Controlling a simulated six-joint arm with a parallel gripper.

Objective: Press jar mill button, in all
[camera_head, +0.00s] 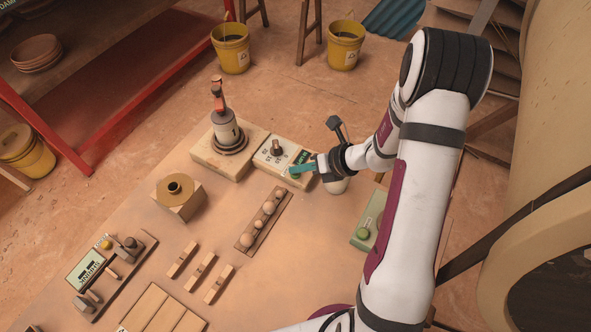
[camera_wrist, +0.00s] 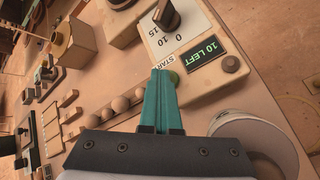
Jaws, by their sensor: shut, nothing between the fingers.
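A white control panel (camera_head: 270,153) on a wooden block has a dark dial (camera_head: 277,147), numbers and a lit display. In the wrist view the display (camera_wrist: 205,55) reads "10 LEFT", beside the word START. A green button (camera_wrist: 173,78) there is partly hidden behind my fingertips. My gripper (camera_head: 293,169) has teal fingers, shut together and empty, with the tips (camera_wrist: 160,72) at or just over this button's edge. I cannot tell whether they touch it. No label naming the jar mill is readable.
A grey bottle-shaped device (camera_head: 227,130) stands left of the panel. A rack of round balls (camera_head: 247,240) lies in front. A green box (camera_head: 372,210) with a green button sits to the right. A white round container (camera_wrist: 265,138) is close beside my gripper.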

